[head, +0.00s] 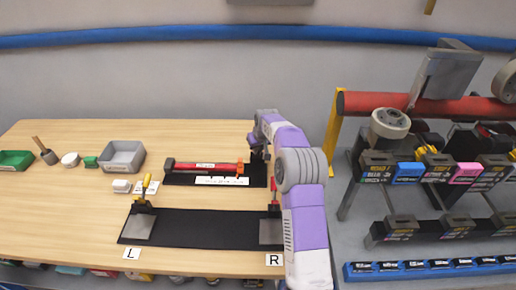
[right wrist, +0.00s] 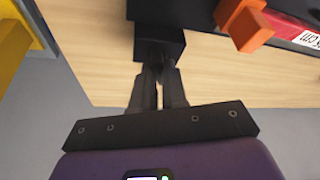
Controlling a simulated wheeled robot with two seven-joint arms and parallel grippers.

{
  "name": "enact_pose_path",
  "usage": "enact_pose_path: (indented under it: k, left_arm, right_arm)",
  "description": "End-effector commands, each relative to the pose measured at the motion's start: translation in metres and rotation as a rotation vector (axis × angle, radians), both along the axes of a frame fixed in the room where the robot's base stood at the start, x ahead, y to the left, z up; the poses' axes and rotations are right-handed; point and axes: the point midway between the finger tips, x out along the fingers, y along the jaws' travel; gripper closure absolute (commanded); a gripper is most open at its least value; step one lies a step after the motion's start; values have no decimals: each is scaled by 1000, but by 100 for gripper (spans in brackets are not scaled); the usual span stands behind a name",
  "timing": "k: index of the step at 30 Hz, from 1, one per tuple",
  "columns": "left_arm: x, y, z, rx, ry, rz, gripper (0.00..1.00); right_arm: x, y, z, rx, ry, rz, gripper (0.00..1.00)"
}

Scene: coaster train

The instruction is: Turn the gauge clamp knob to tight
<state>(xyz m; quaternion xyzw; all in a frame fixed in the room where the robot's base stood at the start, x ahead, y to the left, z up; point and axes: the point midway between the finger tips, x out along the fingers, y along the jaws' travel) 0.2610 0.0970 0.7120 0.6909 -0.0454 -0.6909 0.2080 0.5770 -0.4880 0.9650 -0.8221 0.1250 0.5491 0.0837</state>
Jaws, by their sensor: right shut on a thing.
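The gauge, a red bar (head: 205,166) on a black base (head: 180,179), lies at the back of the table. An orange piece (head: 240,168) sits near its right end and also shows in the right wrist view (right wrist: 240,22). My right gripper (head: 258,147) is at the gauge's right end. In the right wrist view its fingers (right wrist: 158,74) are closed just below a black block (right wrist: 160,43) at the gauge's end. They are shut on a small dark part, taken as the clamp knob, mostly hidden between them. Its turn position cannot be read. My left gripper is not in view.
A black mat (head: 190,229) with two upright clamps, one yellow-handled (head: 146,186) and one red-handled (head: 274,192), lies in front. A grey bin (head: 122,157) and green tray (head: 15,160) stand left. A rack with a red tube (head: 450,105) stands right of the table.

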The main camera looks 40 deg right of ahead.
Motion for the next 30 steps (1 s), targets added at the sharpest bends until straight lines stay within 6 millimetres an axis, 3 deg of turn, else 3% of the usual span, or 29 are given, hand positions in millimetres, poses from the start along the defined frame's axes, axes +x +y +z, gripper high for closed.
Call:
enact_pose_path:
  k: [11, 30]
  left_arm:
    - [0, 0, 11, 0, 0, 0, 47]
    - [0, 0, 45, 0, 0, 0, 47]
  right_arm:
    - [1, 2, 2, -2, 2, -174, 100]
    - [4, 4, 3, -5, 0, -773, 100]
